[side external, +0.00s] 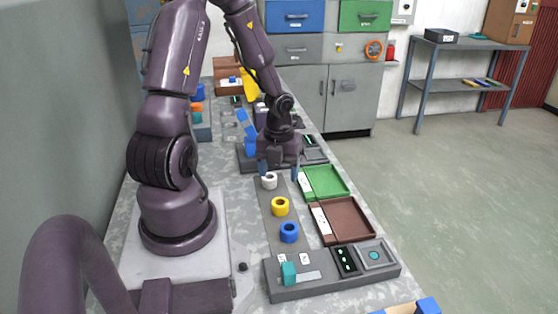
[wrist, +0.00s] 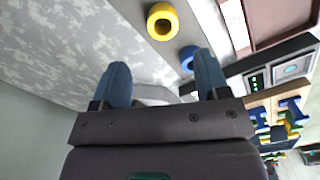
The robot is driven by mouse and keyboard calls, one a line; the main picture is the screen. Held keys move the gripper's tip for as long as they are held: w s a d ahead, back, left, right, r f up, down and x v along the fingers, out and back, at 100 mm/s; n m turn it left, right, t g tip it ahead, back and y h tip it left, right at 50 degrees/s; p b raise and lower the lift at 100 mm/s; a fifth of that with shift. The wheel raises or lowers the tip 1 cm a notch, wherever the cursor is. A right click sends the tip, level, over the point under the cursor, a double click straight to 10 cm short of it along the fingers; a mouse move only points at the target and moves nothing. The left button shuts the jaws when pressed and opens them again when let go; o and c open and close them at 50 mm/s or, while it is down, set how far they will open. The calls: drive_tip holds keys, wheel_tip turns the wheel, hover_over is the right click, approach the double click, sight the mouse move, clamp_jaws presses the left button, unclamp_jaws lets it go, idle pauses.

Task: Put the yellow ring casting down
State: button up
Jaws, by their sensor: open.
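The yellow ring casting (side external: 280,207) sits on a grey strip (side external: 273,218) on the bench, between a white ring (side external: 269,181) and a blue ring (side external: 289,232). In the wrist view the yellow ring (wrist: 162,21) is at the top, beyond the fingertips, and the blue ring (wrist: 187,58) is beside the right finger. My gripper (side external: 279,175) is open, with its blue fingers apart and nothing visibly held. It is near the white ring, apart from the yellow one. The wrist view also shows the spread fingers (wrist: 163,75).
A green tray (side external: 325,182) and a brown tray (side external: 349,219) lie right of the strip. A grey panel (side external: 325,278) with a teal handle (side external: 289,273) and lights stands at the near end. Blue and grey equipment (side external: 246,130) stands behind my gripper. Bare bench shows left of the strip.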

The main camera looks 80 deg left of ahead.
drive_tip(key=w+d+r+n+t+y, duration=0.1)
drive_tip(key=d+r+n+t, duration=0.1)
drive_tip(key=d+r+n, duration=0.5)
drive_tip(key=d+r+n+t+y, duration=0.1)
drive_tip(key=d+r+n+t, duration=0.1)
drive_tip(key=d+r+n, duration=0.5)
wheel_tip(320, 180, up, 7)
drive_tip(key=n, duration=0.3)
drive_tip(key=shift+w+d+f, duration=0.15)
drive_tip(key=shift+w+f, duration=0.05)
drive_tip(key=shift+w, duration=0.2)
drive_tip(key=shift+o, duration=0.5)
drive_tip(key=s+d+r+n+t+h, duration=0.1)
drive_tip(key=s+d+r+n+h, duration=0.1)
drive_tip(key=d+n, duration=0.3)
drive_tip(key=shift+s+d+r+n+t, duration=0.15)
drive_tip(key=shift+s+r+n+t, duration=0.15)
drive_tip(key=shift+s+r+n, duration=0.5)
drive_tip(key=shift+w, duration=0.15)
